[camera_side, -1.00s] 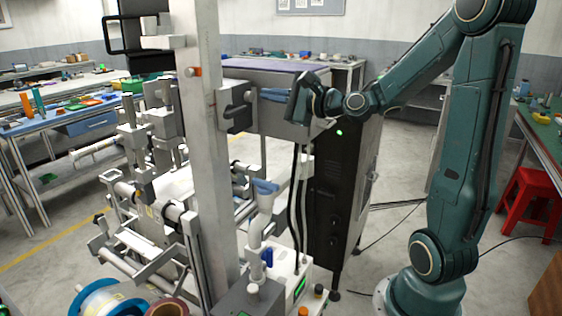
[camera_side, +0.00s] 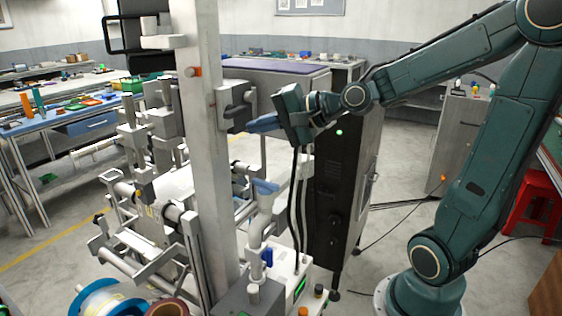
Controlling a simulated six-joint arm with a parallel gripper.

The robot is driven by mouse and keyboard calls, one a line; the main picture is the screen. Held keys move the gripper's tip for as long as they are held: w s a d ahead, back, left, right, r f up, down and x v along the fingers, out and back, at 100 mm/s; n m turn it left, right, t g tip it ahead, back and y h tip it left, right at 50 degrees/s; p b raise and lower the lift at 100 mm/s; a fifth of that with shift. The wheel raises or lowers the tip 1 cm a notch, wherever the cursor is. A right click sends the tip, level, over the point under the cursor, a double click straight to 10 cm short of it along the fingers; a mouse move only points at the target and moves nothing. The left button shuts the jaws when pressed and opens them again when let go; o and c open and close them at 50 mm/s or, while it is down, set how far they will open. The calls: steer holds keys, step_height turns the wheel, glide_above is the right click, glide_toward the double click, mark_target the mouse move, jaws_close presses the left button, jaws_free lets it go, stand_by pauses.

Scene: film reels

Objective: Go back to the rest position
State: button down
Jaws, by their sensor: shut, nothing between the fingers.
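My gripper (camera_side: 256,124) is at the end of my green arm, in the middle of the view. Its blue fingers are together and point left, with nothing visible held between them. It is in the air just right of the tall grey post (camera_side: 208,150) and its dark clamp block (camera_side: 233,108). From this angle I cannot tell whether the fingers touch the block. The black cabinet (camera_side: 340,195) stands behind and below the gripper.
The reel machine (camera_side: 150,215) with rollers and rods fills the left. A white-blue reel (camera_side: 105,303) and a brown reel (camera_side: 170,308) lie at the bottom. Black and white hoses (camera_side: 297,215) hang below the gripper. A red stool (camera_side: 535,195) stands at the right. Open floor lies around the cabinet.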

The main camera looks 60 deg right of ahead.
steer(key=s+a+f+n+g+h, duration=0.1)
steer(key=s+a+f+n+g, duration=0.1)
steer(key=s+n+g, duration=0.2)
steer(key=s+a+f+n+g+h, duration=0.1)
steer(key=s+a+f+n+g, duration=0.1)
steer(key=s+n, duration=0.8)
steer(key=s+f+g, duration=0.1)
steer(key=s+g, duration=0.1)
steer(key=s, duration=0.4)
steer(key=shift+a+f+h, duration=0.15)
steer(key=shift+h, duration=0.15)
